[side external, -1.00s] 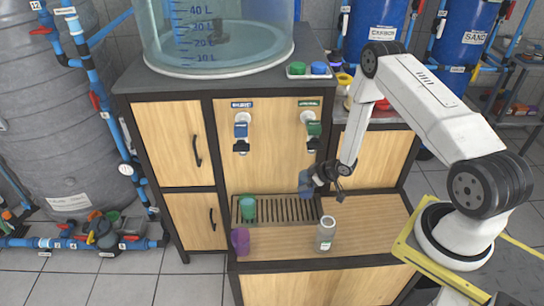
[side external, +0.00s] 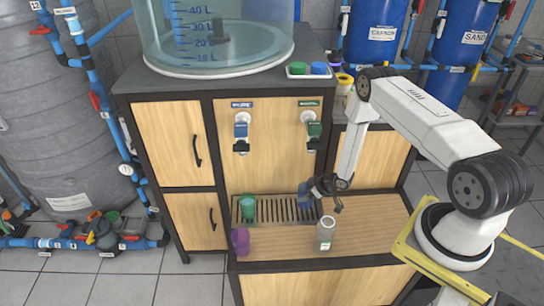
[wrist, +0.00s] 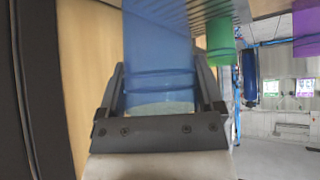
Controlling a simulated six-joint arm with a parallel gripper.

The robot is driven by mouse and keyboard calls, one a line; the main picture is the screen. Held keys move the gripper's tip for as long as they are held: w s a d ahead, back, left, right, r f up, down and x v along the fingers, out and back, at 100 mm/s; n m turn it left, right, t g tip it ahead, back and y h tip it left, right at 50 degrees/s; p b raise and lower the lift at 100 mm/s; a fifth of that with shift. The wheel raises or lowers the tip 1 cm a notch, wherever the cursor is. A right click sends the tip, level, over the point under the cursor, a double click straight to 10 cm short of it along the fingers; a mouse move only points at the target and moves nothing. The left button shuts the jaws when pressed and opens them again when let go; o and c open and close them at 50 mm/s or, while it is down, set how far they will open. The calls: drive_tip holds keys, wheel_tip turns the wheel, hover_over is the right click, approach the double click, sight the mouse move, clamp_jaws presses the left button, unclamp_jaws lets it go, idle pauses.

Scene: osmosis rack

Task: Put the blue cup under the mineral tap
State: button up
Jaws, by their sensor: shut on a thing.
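My gripper (side external: 316,188) is shut on the blue cup (side external: 303,196), seen at the right end of the slatted drip tray (side external: 274,210). The wrist view shows the blue cup (wrist: 158,55) between both fingers. I cannot tell whether its base touches the tray. Two taps are on the wooden panel: a blue one (side external: 241,131) at left and a green one (side external: 313,130) at right. Their labels are too small to read. The blue cup is below the green tap, roughly in line with it.
A green cup (side external: 247,205) stands on the tray's left end, also in the wrist view (wrist: 219,42). The ledge's right part is clear.

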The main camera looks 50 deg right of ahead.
drive_tip(key=shift+f, duration=0.15)
drive_tip(key=shift+f, duration=2)
drive_tip(key=shift+f, duration=0.15)
drive_tip(key=o, duration=0.9)
drive_tip(key=shift+o, duration=0.2)
drive_tip(key=shift+r, duration=0.2)
drive_tip(key=v, duration=1.2)
